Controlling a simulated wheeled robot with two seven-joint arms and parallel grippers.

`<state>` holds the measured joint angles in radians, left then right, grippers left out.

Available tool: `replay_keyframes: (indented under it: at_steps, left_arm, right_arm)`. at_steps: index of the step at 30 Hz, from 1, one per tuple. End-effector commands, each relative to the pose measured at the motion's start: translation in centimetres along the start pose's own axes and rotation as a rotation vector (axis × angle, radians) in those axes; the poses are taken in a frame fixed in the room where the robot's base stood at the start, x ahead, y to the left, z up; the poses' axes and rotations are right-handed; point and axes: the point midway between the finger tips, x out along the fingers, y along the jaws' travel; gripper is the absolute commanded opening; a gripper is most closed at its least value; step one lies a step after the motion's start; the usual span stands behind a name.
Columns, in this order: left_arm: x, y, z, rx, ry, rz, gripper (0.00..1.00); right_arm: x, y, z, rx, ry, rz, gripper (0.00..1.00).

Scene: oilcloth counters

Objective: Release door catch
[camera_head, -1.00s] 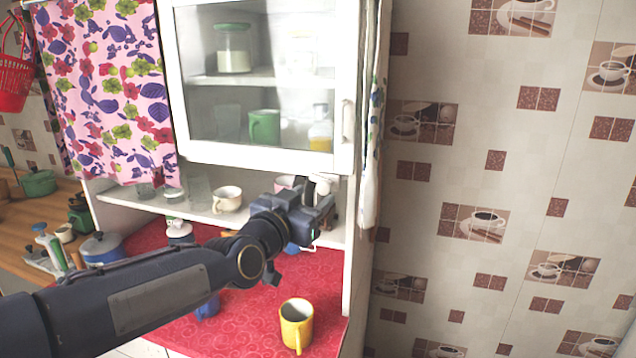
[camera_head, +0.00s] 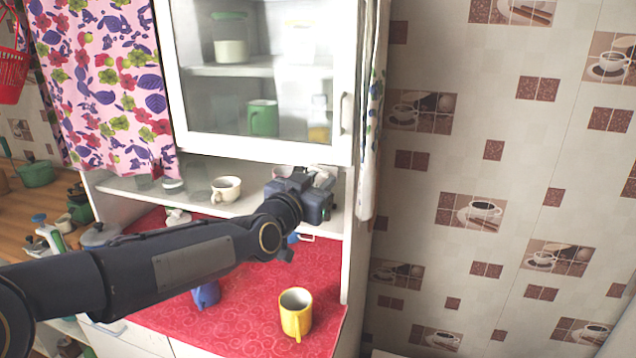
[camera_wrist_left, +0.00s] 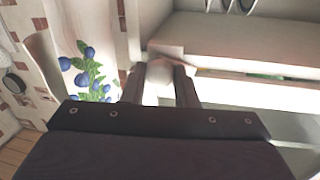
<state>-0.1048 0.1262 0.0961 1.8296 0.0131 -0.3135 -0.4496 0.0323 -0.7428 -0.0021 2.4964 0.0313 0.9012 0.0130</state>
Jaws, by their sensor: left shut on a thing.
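The glass cabinet door (camera_head: 262,149) has a white frame and looks closed in the head view. Its pale upright handle (camera_head: 346,114) is at the right side, above my gripper. My left gripper (camera_head: 318,182) is just below the door's lower right corner. In the left wrist view its two dark fingers (camera_wrist_left: 162,84) are shut on a small pale piece (camera_wrist_left: 160,72) beside the cabinet edge. This piece looks like the door catch, but its shape is mostly hidden by the fingers. My right gripper is not in view.
A white cup (camera_head: 226,189) stands on the shelf left of my gripper. A yellow mug (camera_head: 296,313) and a blue mug (camera_head: 206,294) are on the red oilcloth (camera_head: 245,325) below. A patterned cloth (camera_head: 371,140) hangs at the cabinet's right side. Behind the glass is a green mug (camera_head: 263,118).

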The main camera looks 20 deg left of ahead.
Motion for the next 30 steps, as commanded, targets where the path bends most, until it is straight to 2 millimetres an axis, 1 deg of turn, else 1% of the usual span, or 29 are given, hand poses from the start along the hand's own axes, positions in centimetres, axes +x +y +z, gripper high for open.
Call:
replay_keyframes:
  at_steps: [2,4,6,10,14,22,23,27,30]
  left_arm:
    - [0.0,0.0,0.2,-0.009,0.001,0.000,0.04]
    - [0.0,0.0,0.6,-0.042,0.008,-0.001,0.04]
    - [0.0,0.0,0.8,-0.094,0.019,-0.002,0.04]
    - [0.0,0.0,0.7,-0.196,0.036,-0.004,0.04]
    - [0.0,0.0,0.3,-0.250,0.044,-0.003,0.04]
    - [0.0,0.0,0.2,-0.254,0.042,-0.003,0.04]
    - [0.0,0.0,0.2,-0.254,0.042,-0.003,0.30]
    - [0.0,0.0,0.1,-0.253,0.043,-0.003,0.48]
    - [0.0,0.0,0.1,-0.252,0.043,-0.003,0.48]
  right_arm:
    - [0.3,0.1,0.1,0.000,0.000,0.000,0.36]
    - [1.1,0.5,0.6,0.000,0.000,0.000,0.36]
    - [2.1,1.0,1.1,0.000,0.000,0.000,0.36]
    - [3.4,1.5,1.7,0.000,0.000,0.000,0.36]
    - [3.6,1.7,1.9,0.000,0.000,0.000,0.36]
    - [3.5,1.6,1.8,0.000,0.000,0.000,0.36]
    - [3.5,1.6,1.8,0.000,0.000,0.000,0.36]
    - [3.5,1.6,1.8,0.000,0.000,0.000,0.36]
    - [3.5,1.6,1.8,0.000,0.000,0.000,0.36]
